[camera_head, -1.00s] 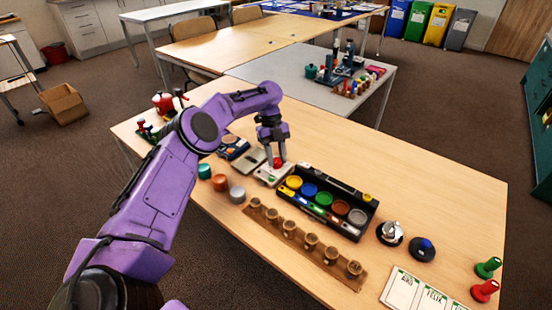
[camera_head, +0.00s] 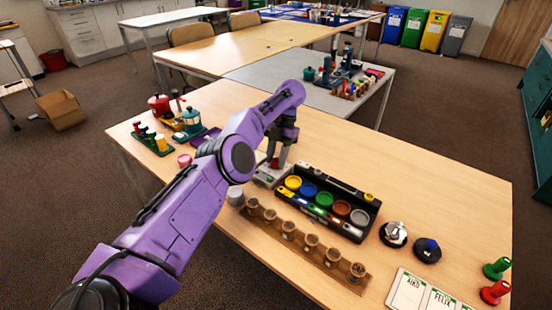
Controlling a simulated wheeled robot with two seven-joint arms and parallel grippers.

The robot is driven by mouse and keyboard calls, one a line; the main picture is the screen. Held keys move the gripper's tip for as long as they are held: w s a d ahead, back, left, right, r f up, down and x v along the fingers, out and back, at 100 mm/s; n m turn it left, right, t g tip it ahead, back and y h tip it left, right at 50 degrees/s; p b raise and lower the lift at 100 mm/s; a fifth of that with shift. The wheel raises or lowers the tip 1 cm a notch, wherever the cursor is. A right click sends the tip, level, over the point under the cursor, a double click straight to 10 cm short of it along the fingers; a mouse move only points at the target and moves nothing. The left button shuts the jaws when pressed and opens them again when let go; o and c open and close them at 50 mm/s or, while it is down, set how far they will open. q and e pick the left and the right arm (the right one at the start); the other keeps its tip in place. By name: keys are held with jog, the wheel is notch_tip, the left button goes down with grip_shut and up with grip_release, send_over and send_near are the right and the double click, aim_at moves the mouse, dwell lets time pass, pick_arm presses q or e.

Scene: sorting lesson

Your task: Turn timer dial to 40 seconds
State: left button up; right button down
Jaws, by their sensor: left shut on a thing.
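The timer (camera_head: 264,180) is a small pale box with a red dial (camera_head: 274,163) on top. It sits on the wooden table just left of the black tray. My left gripper (camera_head: 276,161) points down over the timer, with its fingers shut on the red dial. The dial is small and partly hidden by the fingers. I cannot read its marks or setting. My purple left arm covers part of the table left of the timer. My right gripper is not in view.
A black tray (camera_head: 357,202) of coloured discs stands right of the timer. Pots and a green rack (camera_head: 162,146) stand far left.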

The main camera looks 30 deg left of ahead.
pick_arm(q)
jog(key=shift+d+m+y, duration=0.1)
jog(key=shift+m+y, duration=0.7)
jog(key=shift+m, duration=1.2)
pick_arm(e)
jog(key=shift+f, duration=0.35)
pick_arm(q)
jog(key=shift+b, duration=0.3)
jog(key=o, duration=1)
jog(key=shift+f, duration=0.1)
